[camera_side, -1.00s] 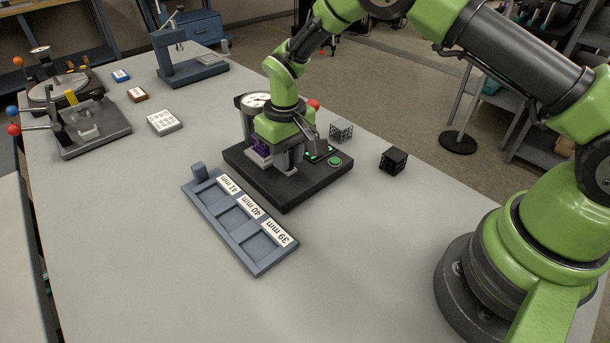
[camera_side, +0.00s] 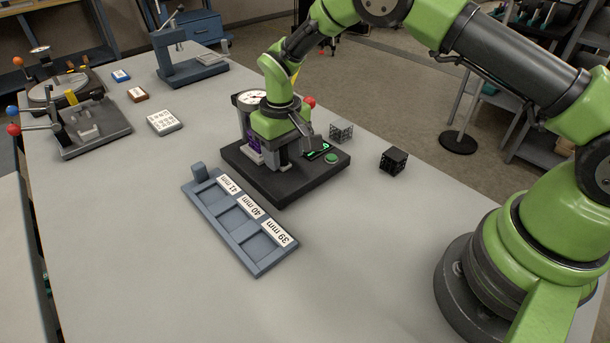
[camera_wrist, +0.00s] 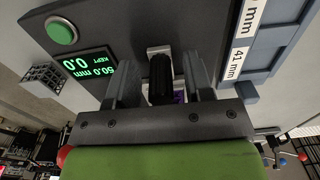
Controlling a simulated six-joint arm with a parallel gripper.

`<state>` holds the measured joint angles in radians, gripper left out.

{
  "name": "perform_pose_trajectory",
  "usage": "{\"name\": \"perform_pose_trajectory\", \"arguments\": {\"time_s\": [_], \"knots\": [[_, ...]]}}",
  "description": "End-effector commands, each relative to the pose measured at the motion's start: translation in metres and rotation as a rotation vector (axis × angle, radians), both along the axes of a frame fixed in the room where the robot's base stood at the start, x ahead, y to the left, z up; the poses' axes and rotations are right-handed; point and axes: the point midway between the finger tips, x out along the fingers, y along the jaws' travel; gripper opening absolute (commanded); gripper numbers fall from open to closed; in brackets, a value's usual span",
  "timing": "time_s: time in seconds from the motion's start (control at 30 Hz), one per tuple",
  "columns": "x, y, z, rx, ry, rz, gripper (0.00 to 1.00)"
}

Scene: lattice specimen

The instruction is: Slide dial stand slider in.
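The dial stand has a black base (camera_side: 285,190), a round white dial (camera_side: 254,98) and a lit display (camera_side: 317,151) beside a green button (camera_side: 331,159). My gripper (camera_side: 272,150) is down at the stand, in front of the dial column and hiding much of the slider area. In the wrist view my gripper (camera_wrist: 162,70) has its two grey fingers apart, on either side of a black cylinder (camera_wrist: 160,80), with gaps showing. A pale block lies just beyond the cylinder. A purple part (camera_wrist: 178,97) shows behind. I cannot tell which piece is the slider.
A blue-grey tray (camera_side: 260,265) with slots labelled 41, 40 and 39 mm lies in front of the stand. A black cube (camera_side: 393,159) and a grey lattice cube (camera_side: 341,130) are to the right. Other fixtures stand at the far left. The front table is clear.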

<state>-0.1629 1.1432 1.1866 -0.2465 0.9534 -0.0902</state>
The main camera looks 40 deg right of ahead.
Motion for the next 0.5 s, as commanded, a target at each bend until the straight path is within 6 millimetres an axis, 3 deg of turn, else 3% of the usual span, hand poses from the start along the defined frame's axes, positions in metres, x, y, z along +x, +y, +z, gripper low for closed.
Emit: {"name": "perform_pose_trajectory", "arguments": {"time_s": [0.33, 0.5], "knots": [[0.003, -0.001, 0.002, 0.0, -0.013, -0.001, 0.47], [0.005, -0.001, 0.021, 0.001, -0.021, 0.0, 0.47]]}}
